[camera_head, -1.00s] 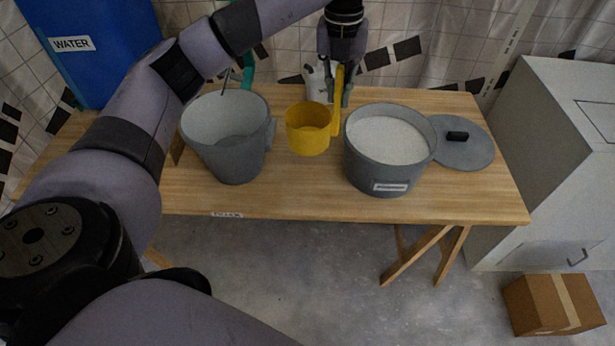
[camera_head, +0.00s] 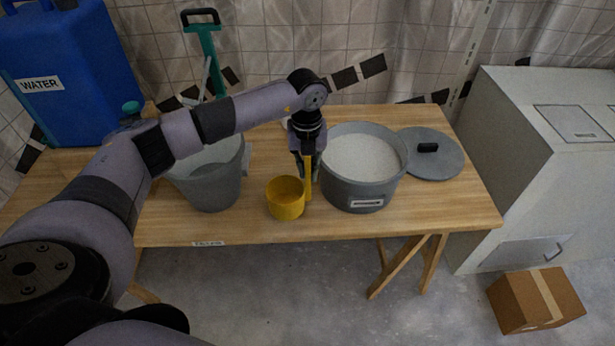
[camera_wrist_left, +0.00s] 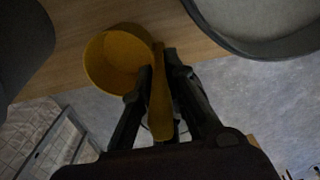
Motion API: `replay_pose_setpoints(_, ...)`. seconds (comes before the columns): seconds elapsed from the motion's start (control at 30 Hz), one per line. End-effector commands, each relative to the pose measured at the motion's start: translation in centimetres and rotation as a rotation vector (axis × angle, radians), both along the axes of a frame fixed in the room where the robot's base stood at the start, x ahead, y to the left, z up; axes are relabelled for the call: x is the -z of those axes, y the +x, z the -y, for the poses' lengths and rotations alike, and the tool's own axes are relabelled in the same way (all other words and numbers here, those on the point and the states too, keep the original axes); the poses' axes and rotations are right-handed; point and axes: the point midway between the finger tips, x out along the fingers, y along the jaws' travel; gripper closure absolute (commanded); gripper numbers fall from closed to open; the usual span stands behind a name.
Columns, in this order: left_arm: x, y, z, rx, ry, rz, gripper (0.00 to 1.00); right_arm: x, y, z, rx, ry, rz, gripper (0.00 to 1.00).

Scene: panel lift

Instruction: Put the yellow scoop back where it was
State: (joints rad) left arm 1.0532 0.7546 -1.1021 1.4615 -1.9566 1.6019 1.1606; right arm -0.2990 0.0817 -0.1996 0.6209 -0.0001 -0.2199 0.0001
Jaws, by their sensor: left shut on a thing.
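The yellow scoop (camera_head: 286,199) is a round cup with an upright handle. It is at the front part of the wooden table, between the grey bucket and the grey tub of white powder. My left gripper (camera_head: 307,172) is shut on the scoop's handle from above. In the left wrist view the scoop's cup (camera_wrist_left: 118,60) lies to the left and the handle runs between the fingers (camera_wrist_left: 165,95). I cannot tell whether the cup touches the table. My right gripper is not in view.
The grey bucket (camera_head: 212,190) stands left of the scoop. The tub (camera_head: 352,197) of white powder stands close on the right, its lid (camera_head: 444,163) beside it. The wooden table (camera_head: 450,212) has free room at front right. A blue water container (camera_head: 62,85) stands at the back left.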

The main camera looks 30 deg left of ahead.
Motion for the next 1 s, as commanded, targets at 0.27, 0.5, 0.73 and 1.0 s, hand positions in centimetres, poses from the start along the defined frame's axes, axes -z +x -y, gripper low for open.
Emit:
replay_pose_setpoints(0.27,3.7,-0.1,0.0,0.000,0.000,-0.004,1.00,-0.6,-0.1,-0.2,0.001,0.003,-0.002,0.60)
replay_pose_setpoints(0.5,3.9,0.0,0.0,0.000,0.001,-0.001,1.00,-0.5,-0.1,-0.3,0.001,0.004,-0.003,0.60)
replay_pose_setpoints(0.73,4.1,0.0,0.0,0.000,0.001,-0.001,0.79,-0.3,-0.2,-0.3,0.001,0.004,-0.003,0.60)
replay_pose_setpoints(1.0,4.1,0.0,0.0,0.000,0.000,-0.001,0.67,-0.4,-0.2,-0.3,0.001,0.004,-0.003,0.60)
